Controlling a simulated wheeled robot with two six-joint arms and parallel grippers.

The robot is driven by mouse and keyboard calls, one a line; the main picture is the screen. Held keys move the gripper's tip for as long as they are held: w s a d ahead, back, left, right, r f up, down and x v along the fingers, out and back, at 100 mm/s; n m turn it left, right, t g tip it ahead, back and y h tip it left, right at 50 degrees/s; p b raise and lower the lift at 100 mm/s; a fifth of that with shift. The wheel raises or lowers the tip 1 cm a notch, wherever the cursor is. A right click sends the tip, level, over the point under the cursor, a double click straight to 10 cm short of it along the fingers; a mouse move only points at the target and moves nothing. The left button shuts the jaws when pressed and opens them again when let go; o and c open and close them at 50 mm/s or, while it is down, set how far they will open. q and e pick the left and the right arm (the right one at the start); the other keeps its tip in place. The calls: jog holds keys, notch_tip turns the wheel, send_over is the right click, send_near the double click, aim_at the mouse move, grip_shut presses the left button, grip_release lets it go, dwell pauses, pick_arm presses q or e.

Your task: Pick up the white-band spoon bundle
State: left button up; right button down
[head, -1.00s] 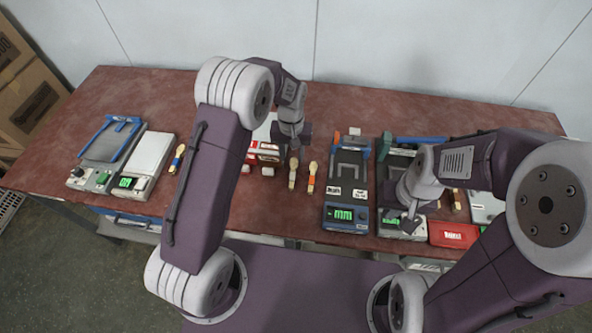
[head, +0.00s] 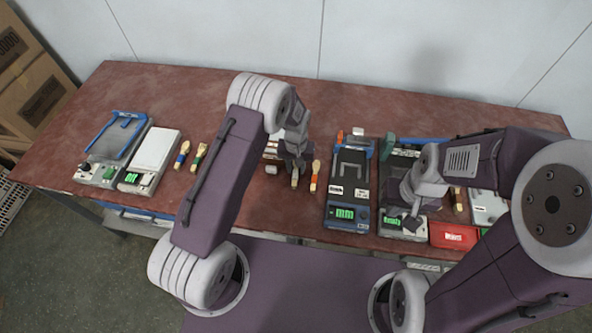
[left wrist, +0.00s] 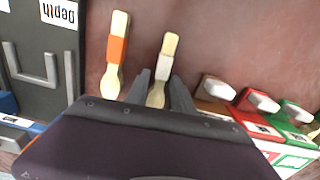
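The white-band spoon bundle (left wrist: 165,66) lies on the table in the left wrist view, pale wood with a white band. Its lower end shows under my left gripper in the head view (head: 295,183). My left gripper (left wrist: 160,84) is open, with one finger on each side of the bundle and visible gaps. I cannot tell how far above the table the fingertips are. An orange-band bundle (left wrist: 117,52) lies beside it and also shows in the head view (head: 315,176). My right gripper (head: 410,215) is over the devices at the right, its fingers too small to judge.
Green-lit devices (head: 350,185) stand right of the bundles. Two more bundles (head: 182,155) lie farther left, near a white-topped scale (head: 153,152). Red and green blocks with white tabs (left wrist: 262,102) stand close to my left gripper. A red box (head: 453,236) sits at the front right.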

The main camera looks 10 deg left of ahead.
pick_arm(q)
grip_shut()
